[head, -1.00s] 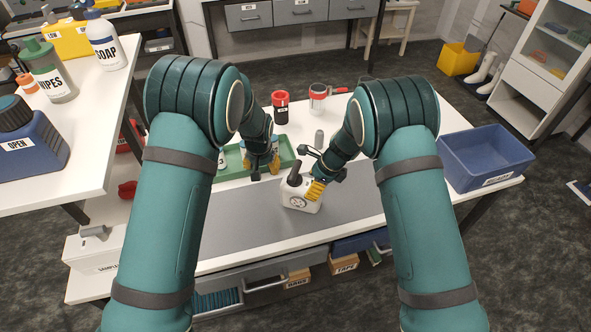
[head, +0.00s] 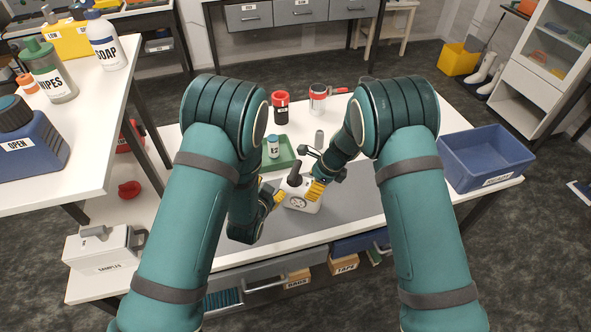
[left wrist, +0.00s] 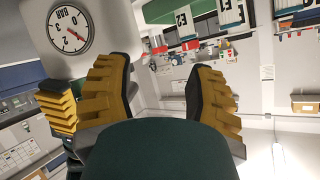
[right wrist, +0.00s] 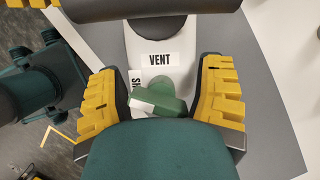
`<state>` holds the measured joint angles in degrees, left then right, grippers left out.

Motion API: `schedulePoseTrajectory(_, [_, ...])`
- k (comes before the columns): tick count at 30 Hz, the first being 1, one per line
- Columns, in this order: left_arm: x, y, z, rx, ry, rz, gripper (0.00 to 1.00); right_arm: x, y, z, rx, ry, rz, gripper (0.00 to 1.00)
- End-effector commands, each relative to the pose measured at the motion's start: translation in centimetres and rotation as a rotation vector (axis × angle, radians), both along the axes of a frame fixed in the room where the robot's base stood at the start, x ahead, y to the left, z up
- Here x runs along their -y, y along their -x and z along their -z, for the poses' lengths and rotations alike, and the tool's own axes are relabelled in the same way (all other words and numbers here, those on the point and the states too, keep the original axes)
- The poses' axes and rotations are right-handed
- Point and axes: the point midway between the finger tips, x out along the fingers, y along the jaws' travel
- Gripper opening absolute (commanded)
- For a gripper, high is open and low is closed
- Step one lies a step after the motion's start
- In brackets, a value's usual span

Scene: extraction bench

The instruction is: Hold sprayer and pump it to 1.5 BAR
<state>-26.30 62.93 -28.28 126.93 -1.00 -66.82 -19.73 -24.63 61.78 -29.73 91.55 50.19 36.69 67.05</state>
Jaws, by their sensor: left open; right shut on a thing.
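The white sprayer (head: 303,203) stands on the grey mat (head: 352,205), with a black pump handle (head: 295,181) on top and a round gauge on its front. The left wrist view shows the gauge (left wrist: 69,29), marked BAR, at upper left; I cannot read its needle surely. My right gripper (head: 314,190) is shut on the sprayer at its right side. In the right wrist view a green part (right wrist: 170,97) and a VENT label show between its fingers. My left gripper (head: 274,198) is open and empty, low at the sprayer's left; its spread fingers also show in the left wrist view (left wrist: 160,88).
A green tray (head: 287,145) with a labelled bottle (head: 273,146) lies behind the sprayer. A red-topped black container (head: 281,107) stands farther back. A blue bin (head: 485,155) is at the bench's right end. A raised white shelf (head: 85,120) with bottles is at left.

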Motion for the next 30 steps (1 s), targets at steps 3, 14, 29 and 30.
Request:
schedulePoseTrajectory(3, [1.6,1.3,0.1,0.094,0.081,0.016,0.54,0.0,0.2,0.2,-0.006,0.001,-0.001,0.26])
schedulePoseTrajectory(14, [4.3,5.2,-1.7,0.332,0.294,0.035,0.54,0.0,0.2,0.2,-0.006,0.001,-0.001,0.26])
schedulePoseTrajectory(29, [5.8,2.0,-2.4,0.387,0.339,0.038,0.54,0.0,0.2,0.2,-0.006,0.001,-0.001,0.26])
schedulePoseTrajectory(30, [6.0,1.2,-2.4,0.387,0.339,0.038,0.54,0.0,0.2,0.3,-0.006,0.001,-0.001,0.26])
